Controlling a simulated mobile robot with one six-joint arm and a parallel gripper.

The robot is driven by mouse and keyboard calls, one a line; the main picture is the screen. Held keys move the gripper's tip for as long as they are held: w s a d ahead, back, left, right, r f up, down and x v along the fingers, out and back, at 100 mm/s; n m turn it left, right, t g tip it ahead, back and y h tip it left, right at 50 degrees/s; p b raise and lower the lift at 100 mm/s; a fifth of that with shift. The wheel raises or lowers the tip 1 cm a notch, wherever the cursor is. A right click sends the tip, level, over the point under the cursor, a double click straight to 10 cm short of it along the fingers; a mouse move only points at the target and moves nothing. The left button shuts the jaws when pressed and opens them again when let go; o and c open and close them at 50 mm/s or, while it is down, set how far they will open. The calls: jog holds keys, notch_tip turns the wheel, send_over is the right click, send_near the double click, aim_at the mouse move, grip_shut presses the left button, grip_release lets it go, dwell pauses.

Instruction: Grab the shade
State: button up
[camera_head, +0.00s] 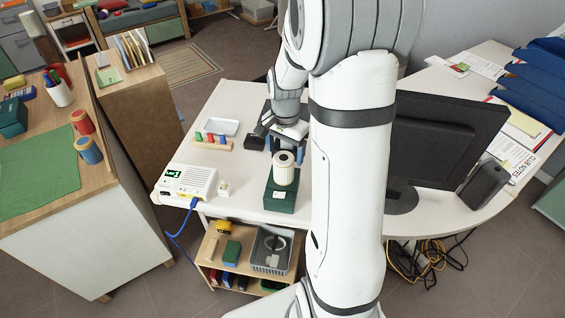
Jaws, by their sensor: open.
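A short cream-white cylinder with a round opening in its top (284,168) stands upright on a dark green box (280,195) near the desk's front edge. It may be the shade; I cannot tell for sure. My gripper (286,149) is open just behind the cylinder, its bluish fingers low over the desk. The view does not show whether they touch it. Part of my gripper is hidden behind the cylinder. A grey, lamp-like shape (31,24) stands at the far upper left.
A white device (188,182) with a blue cable and a small cream object (224,188) sit to the left. Behind them are a peg block (211,142) and a white tray (221,127). A black monitor (440,135) stands right of my arm. A low shelf (228,268) is below.

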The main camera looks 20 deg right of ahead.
jog(key=f, duration=0.6)
jog(key=shift+a+f, duration=0.2)
jog(key=shift+a, duration=0.05)
jog(key=shift+c, duration=0.2)
jog(key=c, duration=1)
